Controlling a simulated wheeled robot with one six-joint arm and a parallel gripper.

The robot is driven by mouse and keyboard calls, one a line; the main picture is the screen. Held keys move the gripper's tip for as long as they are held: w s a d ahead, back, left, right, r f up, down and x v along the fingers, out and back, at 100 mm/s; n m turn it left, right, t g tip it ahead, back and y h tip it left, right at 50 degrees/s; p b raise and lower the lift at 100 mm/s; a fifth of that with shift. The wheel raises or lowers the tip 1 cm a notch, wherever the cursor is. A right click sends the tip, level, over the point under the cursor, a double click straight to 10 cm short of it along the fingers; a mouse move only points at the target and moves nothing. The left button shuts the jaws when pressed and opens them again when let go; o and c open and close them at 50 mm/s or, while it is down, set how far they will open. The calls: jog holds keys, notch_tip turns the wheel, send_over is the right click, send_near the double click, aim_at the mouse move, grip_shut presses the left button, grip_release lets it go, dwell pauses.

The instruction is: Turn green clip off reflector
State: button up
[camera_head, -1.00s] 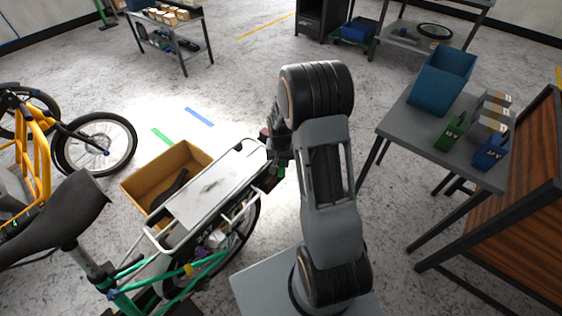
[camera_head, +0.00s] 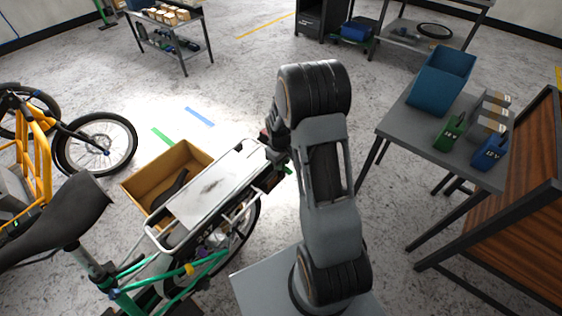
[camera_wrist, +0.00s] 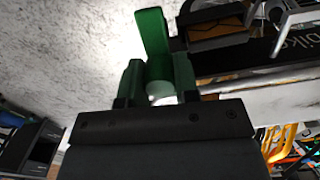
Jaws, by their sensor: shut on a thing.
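In the wrist view, the green clip (camera_wrist: 152,35) stands upright between and beyond my gripper's fingers. My gripper (camera_wrist: 158,76) is shut on it; the fingers also look green, so the border between them and the clip is hard to see. A pale rounded patch shows below the clip, and I cannot tell whether it is the reflector. In the head view, my gripper (camera_head: 272,143) is at the rear end of the green cargo bike's rack (camera_head: 215,185). My arm hides most of the clip and reflector there.
A cardboard-coloured box (camera_head: 150,178) stands on the floor beyond the rack. The yellow bike (camera_head: 40,150) is at left. A grey table (camera_head: 415,130) at right holds a blue bin (camera_head: 440,80) and green and blue containers. Open floor lies behind the rack.

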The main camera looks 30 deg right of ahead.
jog(key=shift+n, duration=0.7)
jog(key=o, duration=0.9)
jog(key=shift+o, duration=0.2)
notch_tip(320, 180, up, 14)
jog(key=p, duration=0.1)
jog(key=shift+a+p, duration=0.3)
jog(key=shift+p, duration=0.05)
jog(key=shift+w+f, duration=0.1)
